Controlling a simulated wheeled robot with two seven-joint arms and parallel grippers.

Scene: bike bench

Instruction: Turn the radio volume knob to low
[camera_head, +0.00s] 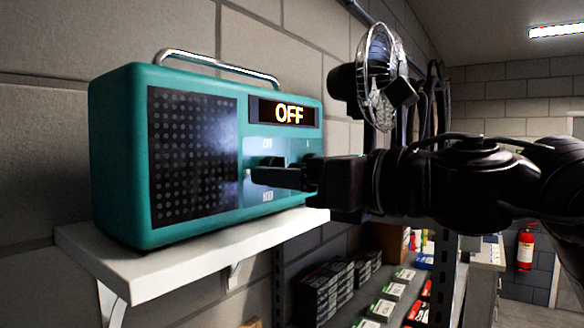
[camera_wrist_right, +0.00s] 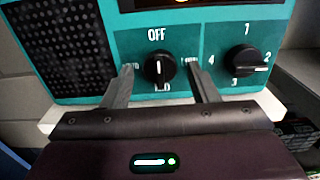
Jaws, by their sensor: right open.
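The teal radio (camera_head: 120,150) stands on a white shelf, with its lit display (camera_head: 288,112) reading OFF. In the right wrist view, a round black knob (camera_wrist_right: 160,70) sits under an OFF label, and its white mark stands upright. Its side labels are partly covered by my fingers and the lower label by the knob. My right gripper (camera_head: 264,176) is at the radio's front; in the wrist view its open fingers stand on either side of this knob, with visible gaps. Contact with the panel is unclear. My left gripper is out of view.
A second black knob (camera_wrist_right: 245,62), numbered 1 to 4, is just right of my right finger. The white shelf (camera_head: 170,268) ends close in front of the radio. A metal fan (camera_head: 380,75) is behind my right arm. Boxes (camera_head: 330,285) fill lower shelves.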

